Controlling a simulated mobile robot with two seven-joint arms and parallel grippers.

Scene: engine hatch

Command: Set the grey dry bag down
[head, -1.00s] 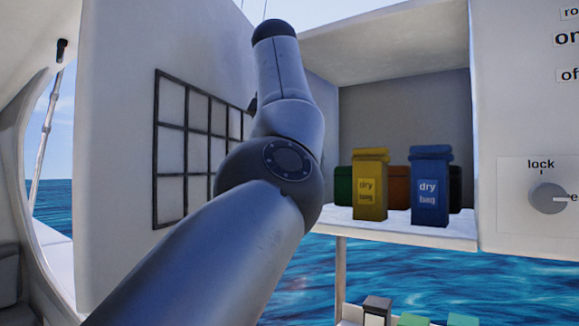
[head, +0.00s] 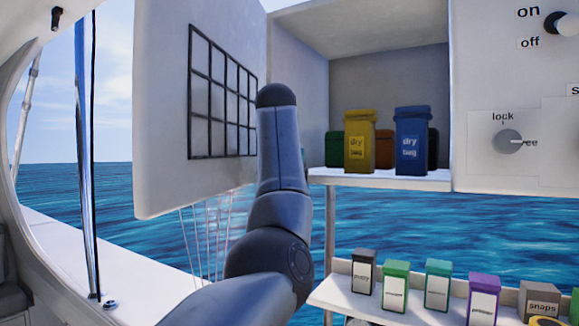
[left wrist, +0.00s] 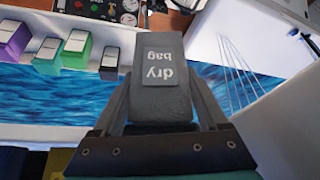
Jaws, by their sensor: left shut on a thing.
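The grey dry bag (left wrist: 160,95) is between the two fingers of my left gripper (left wrist: 163,98) in the left wrist view, its label upside down there. The fingers are shut on its sides. In the head view my left arm rises in front of the cabinet's left side. The gripper and grey bag do not show there. A yellow dry bag (head: 359,143) and a blue dry bag (head: 411,142) stand upright on the cabinet shelf (head: 385,180). My right gripper is not in view.
Green, orange and dark items stand behind the bags. An open door panel with a black grid (head: 165,110) is at left. A lower shelf (head: 340,296) holds several small labelled containers. Knobs, including a lock knob (head: 508,142), are on the right panel. Open water shows between the shelves.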

